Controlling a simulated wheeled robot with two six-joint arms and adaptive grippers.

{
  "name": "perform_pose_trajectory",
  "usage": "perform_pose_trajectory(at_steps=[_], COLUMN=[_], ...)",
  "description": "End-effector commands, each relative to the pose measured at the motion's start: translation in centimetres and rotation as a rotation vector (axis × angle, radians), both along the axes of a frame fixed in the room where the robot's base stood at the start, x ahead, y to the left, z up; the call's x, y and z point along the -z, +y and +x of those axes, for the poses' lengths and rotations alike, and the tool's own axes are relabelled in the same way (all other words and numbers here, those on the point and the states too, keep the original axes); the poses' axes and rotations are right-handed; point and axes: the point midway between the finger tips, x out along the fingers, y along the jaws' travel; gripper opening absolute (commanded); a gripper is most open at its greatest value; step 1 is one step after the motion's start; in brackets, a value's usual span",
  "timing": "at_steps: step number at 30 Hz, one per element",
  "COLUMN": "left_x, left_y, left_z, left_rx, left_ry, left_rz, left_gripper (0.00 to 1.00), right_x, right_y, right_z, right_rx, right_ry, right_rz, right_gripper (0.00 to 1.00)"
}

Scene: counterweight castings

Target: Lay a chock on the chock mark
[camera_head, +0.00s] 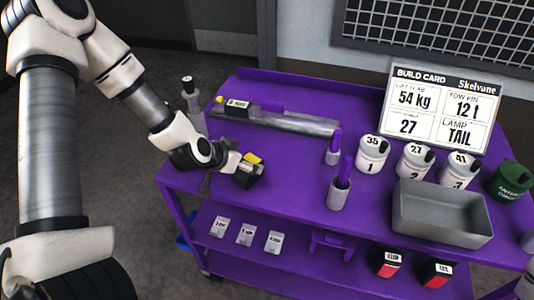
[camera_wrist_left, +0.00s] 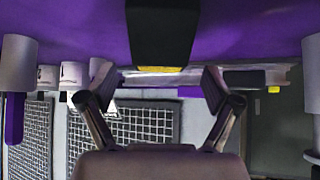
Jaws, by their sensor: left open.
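A black chock (camera_head: 247,180) with a yellow part stands on the purple cart top near its left end. In the left wrist view the chock (camera_wrist_left: 162,35) is close ahead, roughly centred between the fingers. My left gripper (camera_head: 245,166) is open beside it and partly covers it in the head view. In the left wrist view the open fingertips (camera_wrist_left: 162,85) stand apart on either side, with no visible grip on the chock. I cannot make out the chock mark.
A long grey bar (camera_head: 290,121) lies along the back, with a black labelled block (camera_head: 236,107) at its left end. Grey cups with purple handles (camera_head: 339,193), white canisters (camera_head: 372,153) and a grey tray (camera_head: 440,225) stand to the right. The front middle of the cart top (camera_head: 285,190) is clear.

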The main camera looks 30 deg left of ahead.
Motion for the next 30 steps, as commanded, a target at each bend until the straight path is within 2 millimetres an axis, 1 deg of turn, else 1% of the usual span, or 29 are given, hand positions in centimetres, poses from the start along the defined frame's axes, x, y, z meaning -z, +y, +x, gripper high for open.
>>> perform_pose_trajectory(at_steps=[1,3,7,13,15,21,23,24,26,27,28,29,30], left_x=[0.8,1.5,2.5,5.0,5.4,5.4,5.4,5.4,5.4,5.4,5.4,5.4,5.4], left_y=[-0.1,-0.2,-0.4,-0.7,-0.8,-0.8,-0.8,-0.8,-0.8,-0.8,-0.8,-0.8,-0.8], left_z=[0.4,1.0,2.1,4.5,4.9,5.0,5.0,5.0,5.0,5.0,5.0,5.0,5.0], left_rx=[0.002,0.003,0.003,0.003,0.004,0.001,0.001,0.001,0.001,0.001,0.001,0.001,0.001], left_ry=[0.001,0.002,0.004,0.004,0.003,0.003,0.002,0.002,0.002,0.002,0.002,0.003,0.002], left_rz=[0.004,0.005,0.003,0.004,0.001,-0.001,-0.001,-0.001,-0.001,-0.001,-0.001,-0.001,0.000], left_gripper=[0.90,0.90,0.90,0.90,0.90,0.90,0.68,0.54,0.33,0.19,0.14,0.14,0.07], right_x=[0.4,0.7,0.7,0.5,0.5,0.5,0.5,0.5,0.5,0.5,0.5,0.5,0.5], right_y=[0.0,0.0,0.0,0.0,0.0,0.0,0.0,0.0,0.0,0.0,0.0,0.0,0.0], right_z=[-0.1,-0.1,-0.2,-0.1,-0.1,-0.1,-0.1,-0.1,-0.1,-0.1,-0.1,-0.1,-0.1], right_rx=[0.000,-0.001,-0.001,-0.001,-0.001,-0.001,-0.001,-0.001,-0.001,-0.001,-0.001,-0.001,-0.001], right_ry=[0.002,0.003,0.004,0.003,0.002,0.003,0.003,0.003,0.003,0.003,0.003,0.003,0.002], right_rz=[0.000,0.000,0.000,0.000,0.000,0.000,0.000,0.000,0.000,0.000,0.000,0.000,0.000], right_gripper=[0.40,0.40,0.40,0.40,0.40,0.40,0.40,0.40,0.40,0.40,0.40,0.40,0.40])
